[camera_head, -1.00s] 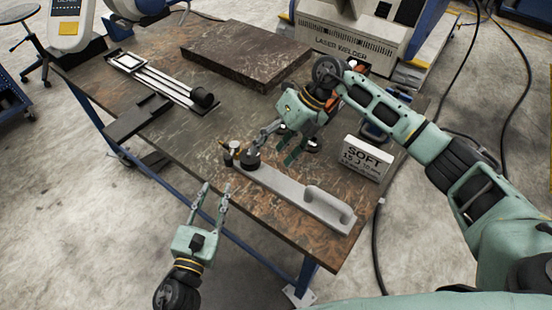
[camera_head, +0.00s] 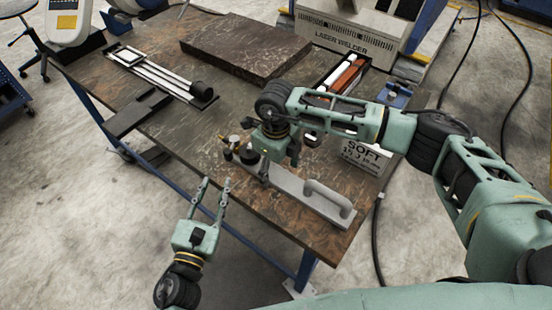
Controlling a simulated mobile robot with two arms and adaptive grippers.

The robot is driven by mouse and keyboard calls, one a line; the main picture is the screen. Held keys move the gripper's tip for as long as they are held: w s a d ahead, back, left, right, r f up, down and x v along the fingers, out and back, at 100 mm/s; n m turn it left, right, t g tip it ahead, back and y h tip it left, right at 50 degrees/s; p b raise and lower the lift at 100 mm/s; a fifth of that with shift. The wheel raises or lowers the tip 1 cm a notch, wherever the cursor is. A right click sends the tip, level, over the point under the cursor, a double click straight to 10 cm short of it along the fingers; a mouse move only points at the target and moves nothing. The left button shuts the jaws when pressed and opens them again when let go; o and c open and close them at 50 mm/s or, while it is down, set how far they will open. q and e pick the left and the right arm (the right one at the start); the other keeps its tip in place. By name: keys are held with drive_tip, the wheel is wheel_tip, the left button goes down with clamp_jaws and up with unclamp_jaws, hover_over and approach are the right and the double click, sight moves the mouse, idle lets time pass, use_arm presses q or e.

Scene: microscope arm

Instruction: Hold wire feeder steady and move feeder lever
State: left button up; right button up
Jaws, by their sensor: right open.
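A long grey bar with a loop handle at its right end, which looks like the wire feeder (camera_head: 312,199), lies along the near edge of the table. At its left end are a black round knob (camera_head: 249,154) and small dark and brass parts (camera_head: 234,143); I cannot tell which is the lever. My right gripper (camera_head: 264,178) points down over the bar just right of the knob, open, its fingers partly hidden; I cannot tell whether they touch the bar. My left gripper (camera_head: 215,183) is open and empty, in front of the table's near edge, apart from the feeder.
A white block marked SOFT (camera_head: 364,157) stands behind the handle, partly covered by my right arm. A thick dark slab (camera_head: 245,50), a tray with red and white items (camera_head: 343,74) and a railed slide (camera_head: 160,75) lie farther back.

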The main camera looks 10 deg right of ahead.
drive_tip(key=shift+f, duration=0.75)
drive_tip(key=shift+c, duration=0.6)
